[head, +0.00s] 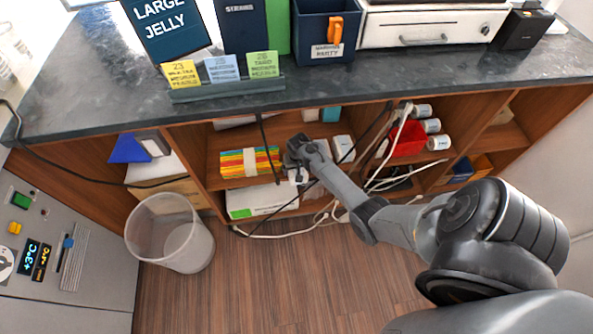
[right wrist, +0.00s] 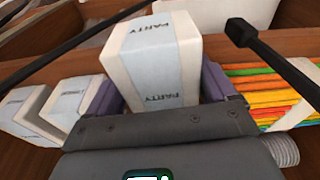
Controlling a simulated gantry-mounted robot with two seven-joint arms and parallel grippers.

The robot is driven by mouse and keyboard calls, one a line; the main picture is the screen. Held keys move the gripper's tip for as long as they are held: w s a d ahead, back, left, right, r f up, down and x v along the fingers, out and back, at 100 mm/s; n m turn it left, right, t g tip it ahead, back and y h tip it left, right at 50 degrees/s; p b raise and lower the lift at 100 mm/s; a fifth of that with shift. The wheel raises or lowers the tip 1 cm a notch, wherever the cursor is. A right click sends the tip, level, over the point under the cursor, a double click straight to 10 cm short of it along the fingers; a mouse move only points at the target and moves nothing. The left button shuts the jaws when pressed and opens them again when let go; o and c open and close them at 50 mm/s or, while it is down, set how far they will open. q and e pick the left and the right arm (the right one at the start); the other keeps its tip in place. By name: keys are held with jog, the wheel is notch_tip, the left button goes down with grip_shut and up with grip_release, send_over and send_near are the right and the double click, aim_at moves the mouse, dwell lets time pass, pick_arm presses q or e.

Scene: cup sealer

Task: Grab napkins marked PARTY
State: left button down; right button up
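A white napkin pack with a pale blue band marked PARTY (right wrist: 152,60) stands between the two fingers of my right gripper (right wrist: 160,92). The fingers sit snug on both its sides, with no gap that I can make out. In the head view, my right gripper (head: 298,160) reaches into the middle shelf bay, and the pack (head: 298,176) is mostly hidden by it. A dark blue bin (head: 312,28) with a napkin PARTY label stands on the counter. My left gripper is not in view.
Striped colourful packs (head: 249,162) lie left of my right gripper; a white pack (head: 343,148) stands right of it. Black and white cables hang across the shelf opening. A bin (head: 170,233) stands on the floor. A card holder (head: 228,88) is near the counter edge.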

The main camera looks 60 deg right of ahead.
jog(key=c, duration=0.7)
jog(key=shift+o, duration=0.2)
